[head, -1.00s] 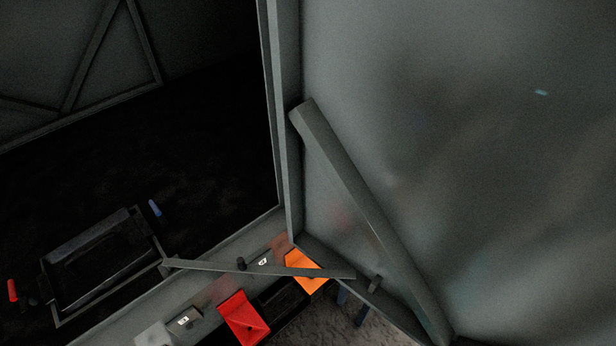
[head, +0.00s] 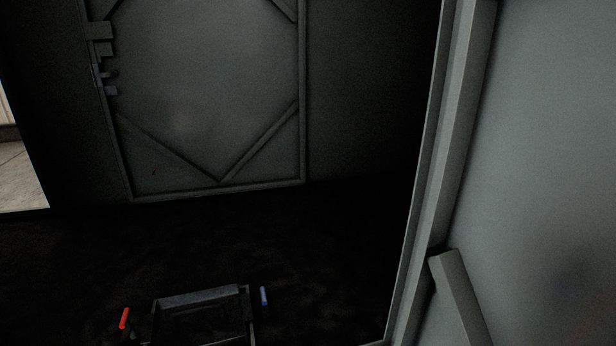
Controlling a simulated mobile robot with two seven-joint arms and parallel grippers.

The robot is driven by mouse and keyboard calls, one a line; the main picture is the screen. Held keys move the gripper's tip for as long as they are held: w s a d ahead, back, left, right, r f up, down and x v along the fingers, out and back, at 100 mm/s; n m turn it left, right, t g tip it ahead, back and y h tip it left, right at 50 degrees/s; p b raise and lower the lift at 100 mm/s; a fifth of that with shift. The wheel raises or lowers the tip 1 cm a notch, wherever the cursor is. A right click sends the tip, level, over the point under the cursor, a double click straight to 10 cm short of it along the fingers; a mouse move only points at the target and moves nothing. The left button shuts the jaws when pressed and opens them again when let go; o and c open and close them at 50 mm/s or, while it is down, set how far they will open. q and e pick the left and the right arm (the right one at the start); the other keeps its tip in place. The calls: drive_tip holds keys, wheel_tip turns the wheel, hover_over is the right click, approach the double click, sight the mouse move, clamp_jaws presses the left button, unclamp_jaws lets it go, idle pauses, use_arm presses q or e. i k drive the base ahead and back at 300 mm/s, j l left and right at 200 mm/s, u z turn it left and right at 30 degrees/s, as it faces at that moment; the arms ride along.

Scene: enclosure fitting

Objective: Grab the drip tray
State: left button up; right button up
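A dark, shallow, rectangular tray (head: 200,296), which looks like the drip tray, lies low in the dark interior at the bottom of the head view. Its near part is cut off by the picture's lower edge. A small red upright piece (head: 124,318) stands just left of it and a small blue piece (head: 264,296) just right of it. I cannot tell whether these are fixed to the tray. Neither of my grippers shows in the head view.
A grey door frame edge (head: 440,190) and a large grey panel (head: 555,150) with a slanted bar (head: 461,300) fill the right side. A braced grey panel (head: 210,100) stands at the back. A lit opening (head: 20,175) shows at far left. The dark floor (head: 330,240) between looks clear.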

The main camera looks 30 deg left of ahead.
sight(217, 317)
drive_tip(key=u, duration=1.8)
drive_tip(key=z, duration=0.5)
drive_tip(key=j+z, duration=0.1)
drive_tip(key=z, duration=0.85)
drive_tip(key=k+z, duration=0.1)
drive_tip(key=z, duration=0.35)
drive_tip(key=k+j+z, duration=0.1)
drive_tip(key=k, duration=0.35)
drive_tip(key=k+j, duration=0.25)
drive_tip(key=k, duration=0.25)
drive_tip(key=z, duration=0.05)
